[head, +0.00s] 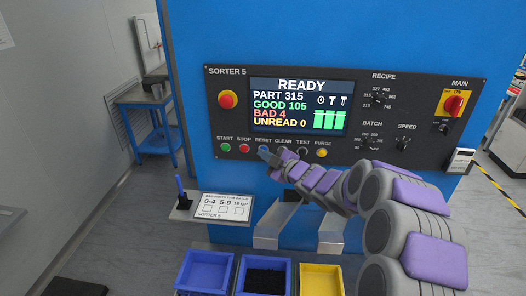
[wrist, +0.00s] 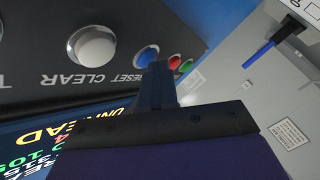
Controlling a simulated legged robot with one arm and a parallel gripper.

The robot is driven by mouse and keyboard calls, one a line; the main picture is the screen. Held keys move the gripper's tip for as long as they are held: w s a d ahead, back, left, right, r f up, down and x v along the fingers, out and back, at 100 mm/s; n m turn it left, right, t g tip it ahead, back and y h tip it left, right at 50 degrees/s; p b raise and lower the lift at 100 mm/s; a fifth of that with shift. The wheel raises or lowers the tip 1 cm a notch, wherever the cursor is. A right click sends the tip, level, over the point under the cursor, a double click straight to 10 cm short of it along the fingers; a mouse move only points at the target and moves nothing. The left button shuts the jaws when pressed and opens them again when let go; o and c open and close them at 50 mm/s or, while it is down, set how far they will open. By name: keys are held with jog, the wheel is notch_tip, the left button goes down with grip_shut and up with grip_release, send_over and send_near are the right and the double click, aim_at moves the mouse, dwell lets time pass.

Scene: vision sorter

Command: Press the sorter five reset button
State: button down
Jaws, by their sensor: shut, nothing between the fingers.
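The blue RESET button (head: 263,147) sits in the lower button row of the SORTER 5 panel (head: 360,85), between STOP and CLEAR. In the wrist view the blue button (wrist: 147,55) shows beside its label, with its lower right edge partly covered by the fingers. My gripper (head: 266,154) is shut and empty, and its tip is right at the RESET button in the head view. In the wrist view my gripper (wrist: 157,72) overlaps the button's edge. I cannot tell whether the tip touches it. The screen (head: 298,106) reads READY.
The grey CLEAR button (wrist: 92,46) is close beside RESET. The red STOP (head: 244,148) and green START (head: 226,147) buttons are on the other side. A red emergency button (head: 228,100) is above.

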jog(key=shift+s+b, duration=0.65)
jog(key=shift+s, duration=0.2)
jog(key=s+b, duration=0.3)
jog(key=s, duration=0.2)
jog(key=shift+a, duration=0.1)
dwell(0.7)
